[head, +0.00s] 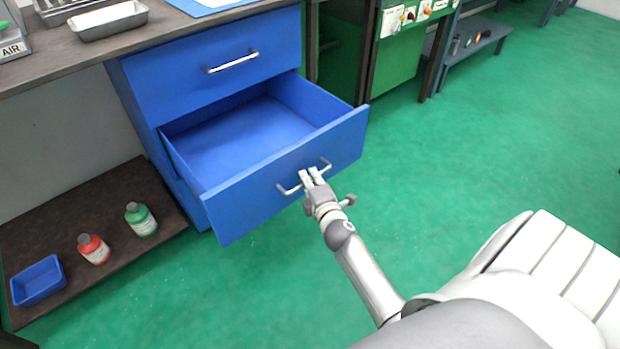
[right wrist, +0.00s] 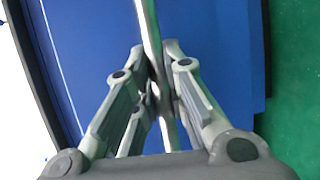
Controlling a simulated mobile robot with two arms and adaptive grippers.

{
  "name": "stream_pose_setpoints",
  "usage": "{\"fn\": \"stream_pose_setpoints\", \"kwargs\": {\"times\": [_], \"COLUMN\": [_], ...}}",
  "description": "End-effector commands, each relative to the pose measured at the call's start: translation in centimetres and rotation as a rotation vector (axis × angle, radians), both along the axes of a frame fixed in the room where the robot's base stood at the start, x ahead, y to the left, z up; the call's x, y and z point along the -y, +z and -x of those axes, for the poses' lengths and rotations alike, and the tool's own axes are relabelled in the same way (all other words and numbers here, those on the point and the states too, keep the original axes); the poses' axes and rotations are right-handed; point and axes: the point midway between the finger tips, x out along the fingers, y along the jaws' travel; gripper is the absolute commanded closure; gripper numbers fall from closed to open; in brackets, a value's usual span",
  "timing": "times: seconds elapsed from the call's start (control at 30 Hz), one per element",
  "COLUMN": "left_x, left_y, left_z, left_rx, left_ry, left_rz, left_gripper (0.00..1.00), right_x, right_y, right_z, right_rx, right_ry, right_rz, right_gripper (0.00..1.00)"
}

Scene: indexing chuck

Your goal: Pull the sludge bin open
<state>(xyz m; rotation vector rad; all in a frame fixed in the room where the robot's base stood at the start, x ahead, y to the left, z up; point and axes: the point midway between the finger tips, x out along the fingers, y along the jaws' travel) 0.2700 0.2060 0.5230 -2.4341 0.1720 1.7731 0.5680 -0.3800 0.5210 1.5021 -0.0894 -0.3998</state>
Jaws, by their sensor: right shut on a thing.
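The sludge bin appears to be the blue drawer (head: 290,181) in the middle of the blue cabinet in the head view. It stands well out from the cabinet, and its inside looks empty. My right gripper (head: 308,174) is shut on the drawer's metal handle (head: 324,164), at the middle of the bar. In the right wrist view the handle (right wrist: 150,35) runs between the two fingers, with the blue drawer front (right wrist: 215,60) behind it. My left gripper is not in view.
A shut upper drawer (head: 190,72) sits above. A low shelf (head: 120,190) at left holds a small blue tray (head: 38,281), a red bottle (head: 93,249) and a green bottle (head: 141,220). Green floor is clear to the right. A metal tray (head: 108,20) lies on the bench.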

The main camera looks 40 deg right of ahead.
Motion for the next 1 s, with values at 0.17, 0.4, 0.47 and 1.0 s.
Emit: {"fn": "stream_pose_setpoints", "kwargs": {"times": [0.17, 0.4, 0.47, 1.0], "left_x": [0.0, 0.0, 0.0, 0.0], "left_y": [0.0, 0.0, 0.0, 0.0], "left_z": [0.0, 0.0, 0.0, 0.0], "left_rx": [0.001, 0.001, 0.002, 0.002], "left_ry": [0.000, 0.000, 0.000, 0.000], "left_rz": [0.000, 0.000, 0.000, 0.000], "left_gripper": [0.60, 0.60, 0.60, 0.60], "right_x": [0.0, 0.0, 0.0, -1.4], "right_y": [0.0, 0.0, 0.0, 0.6], "right_z": [0.0, 0.0, 0.0, 4.2], "right_rx": [0.000, 0.000, 0.000, -0.002], "right_ry": [0.001, 0.001, 0.001, 0.001], "right_rz": [0.000, 0.000, 0.000, -0.001], "right_gripper": [1.00, 0.78, 0.78, 0.78]}}
